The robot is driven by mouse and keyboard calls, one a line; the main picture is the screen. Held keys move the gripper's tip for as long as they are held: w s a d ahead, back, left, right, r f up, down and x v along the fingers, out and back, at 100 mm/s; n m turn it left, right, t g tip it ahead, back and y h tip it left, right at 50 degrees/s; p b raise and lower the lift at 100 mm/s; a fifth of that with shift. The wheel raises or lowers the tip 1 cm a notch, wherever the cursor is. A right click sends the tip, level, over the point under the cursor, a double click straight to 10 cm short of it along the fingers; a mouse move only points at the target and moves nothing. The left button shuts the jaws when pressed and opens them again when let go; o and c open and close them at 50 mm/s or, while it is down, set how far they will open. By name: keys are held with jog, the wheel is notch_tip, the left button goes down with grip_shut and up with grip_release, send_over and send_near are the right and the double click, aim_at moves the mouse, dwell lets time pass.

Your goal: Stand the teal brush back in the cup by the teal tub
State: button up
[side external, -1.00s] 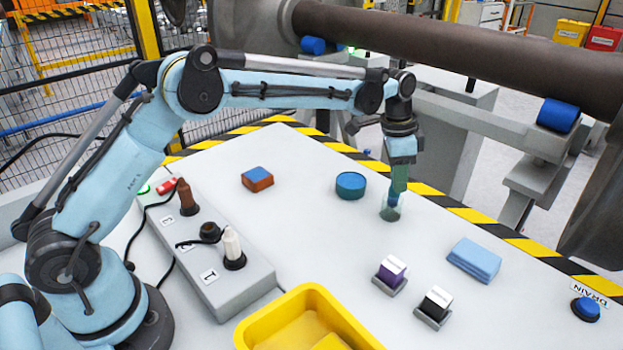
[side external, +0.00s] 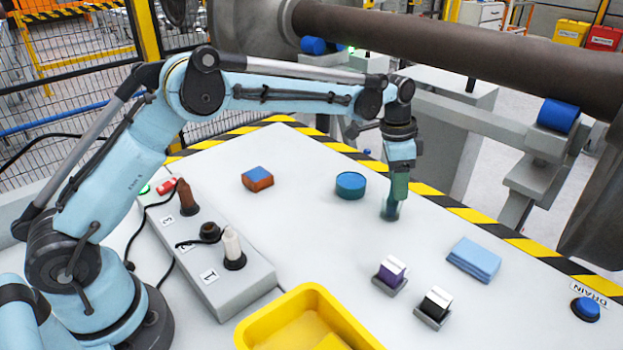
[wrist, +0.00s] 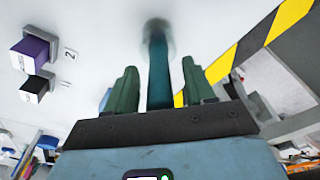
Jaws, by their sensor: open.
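The teal tub (side external: 350,187) sits on the white table, left of the clear cup (side external: 390,213). My gripper (side external: 396,194) points down just over the cup, with its green fingertips at the cup's mouth. In the wrist view the teal brush (wrist: 158,75) lies between the two green fingers, with a gap on each side, so my gripper is open around it. The brush's far end reaches a blurred round shape at the cup. In the side view my fingers hide most of the brush, and its lower part seems to be inside the cup.
A light blue block (side external: 474,259) lies right of the cup. Purple (side external: 391,273) and black (side external: 434,304) blocks in grey holders stand in front. A blue and orange block (side external: 257,179) is left of the tub. A yellow bin (side external: 290,310) is at the front edge.

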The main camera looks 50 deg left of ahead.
jog(key=shift+r, duration=0.1)
notch_tip(320, 180, up, 12)
jog(key=s+a, duration=0.1)
jog(key=shift+s+a, duration=0.15)
dwell(0.7)
jog(key=s+a+r+n+t, duration=0.3)
jog(key=s+a+n, duration=0.15)
jog(key=s, duration=0.65)
jog(key=s+a+f+n+t, duration=0.1)
jog(key=s+a+f+n, duration=0.1)
jog(key=s+f, duration=0.2)
jog(key=s+a+f+n+t+y, duration=0.1)
jog(key=s+f, duration=0.3)
jog(key=s, duration=0.6)
jog(key=shift+a+f+n+t, duration=0.15)
jog(key=shift+a+n+t, duration=0.35)
jog(key=shift+a+n, duration=0.25)
